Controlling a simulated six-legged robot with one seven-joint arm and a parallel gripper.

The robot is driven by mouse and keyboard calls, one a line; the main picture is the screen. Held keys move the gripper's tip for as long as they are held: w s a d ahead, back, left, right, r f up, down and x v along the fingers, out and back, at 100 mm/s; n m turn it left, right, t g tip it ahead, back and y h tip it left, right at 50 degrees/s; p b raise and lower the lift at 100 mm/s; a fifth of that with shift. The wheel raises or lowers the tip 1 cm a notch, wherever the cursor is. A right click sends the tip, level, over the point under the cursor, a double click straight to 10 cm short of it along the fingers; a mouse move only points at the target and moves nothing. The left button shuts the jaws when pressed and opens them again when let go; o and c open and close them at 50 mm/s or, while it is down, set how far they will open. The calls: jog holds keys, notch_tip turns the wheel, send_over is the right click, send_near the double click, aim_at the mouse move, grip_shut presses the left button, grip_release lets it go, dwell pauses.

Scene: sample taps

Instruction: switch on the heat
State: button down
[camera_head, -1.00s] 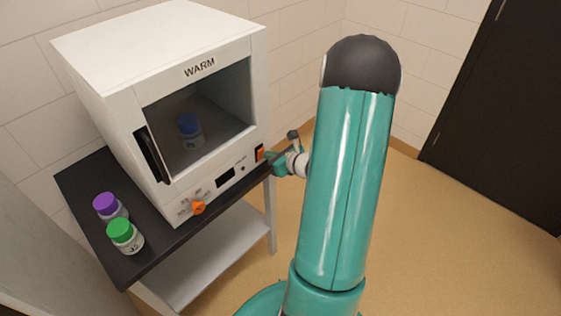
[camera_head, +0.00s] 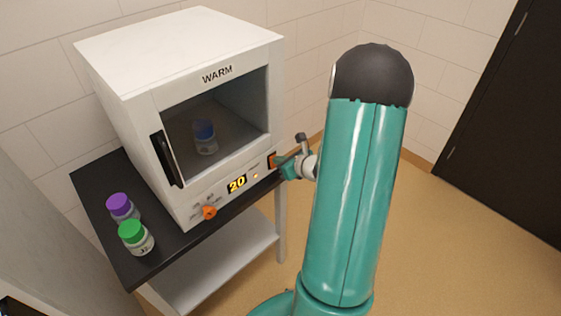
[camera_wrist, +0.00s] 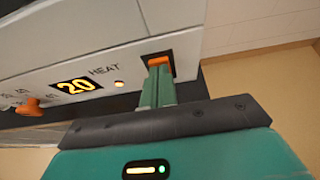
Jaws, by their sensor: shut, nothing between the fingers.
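The white warming oven marked WARM (camera_head: 215,40) stands on a dark table with its door shut. Its display (camera_head: 237,184) is lit and reads 20; in the wrist view the lit display (camera_wrist: 76,87) sits beside the word HEAT. A small amber lamp (camera_wrist: 119,84) glows to its right. The orange rocker switch (camera_wrist: 159,66) is at the panel's right end. My gripper (camera_wrist: 157,78) is shut and empty, its fingertips at the switch, seemingly touching it. In the head view my gripper (camera_head: 281,165) partly hides the switch.
An orange knob (camera_head: 209,212) is at the panel's lower left. A blue-capped jar (camera_head: 205,137) is inside the oven. A purple-capped jar (camera_head: 121,206) and a green-capped jar (camera_head: 135,236) stand on the table (camera_head: 100,176) at the left. Floor at the right is clear.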

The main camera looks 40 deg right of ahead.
jog(key=shift+r, duration=0.65)
jog(key=shift+s, duration=0.15)
